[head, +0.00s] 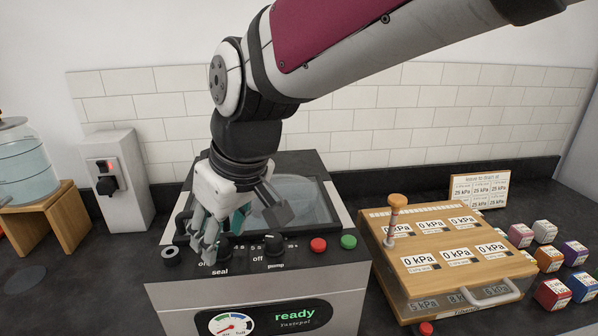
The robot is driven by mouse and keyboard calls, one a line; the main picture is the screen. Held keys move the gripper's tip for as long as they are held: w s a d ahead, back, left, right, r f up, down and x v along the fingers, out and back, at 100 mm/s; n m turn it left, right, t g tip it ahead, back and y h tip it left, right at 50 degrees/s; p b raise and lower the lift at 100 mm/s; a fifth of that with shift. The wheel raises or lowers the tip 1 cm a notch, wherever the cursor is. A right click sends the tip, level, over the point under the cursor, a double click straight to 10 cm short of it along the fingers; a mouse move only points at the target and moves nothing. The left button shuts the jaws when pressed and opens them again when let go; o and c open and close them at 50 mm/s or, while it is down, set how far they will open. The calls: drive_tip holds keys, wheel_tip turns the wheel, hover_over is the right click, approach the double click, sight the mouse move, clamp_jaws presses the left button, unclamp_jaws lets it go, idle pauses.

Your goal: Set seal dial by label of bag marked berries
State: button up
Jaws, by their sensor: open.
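The vacuum sealer (335,225) stands in the middle, its screen (295,315) reading "ready". The seal dial (226,243) is a dark knob above the word "seal" on its front panel. My gripper (215,240) is open and comes down at this dial, with its fingers partly covering the knob and its scale. I cannot tell whether the fingers touch it, and the dial's setting is hidden. Under the sealer's glass lid (312,200) a pale rounded shape (275,213) shows. I cannot read any label on it, and no bag marked berries can be made out.
The pump dial (273,245) is just right of my gripper, then a red button (318,244) and a green button (348,241). A wooden box with kPa labels (440,262) and several small coloured cubes (546,259) are at right. A wall switch box (118,180) is left.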

drive_tip(key=shift+x, duration=0.9)
clamp_jaws()
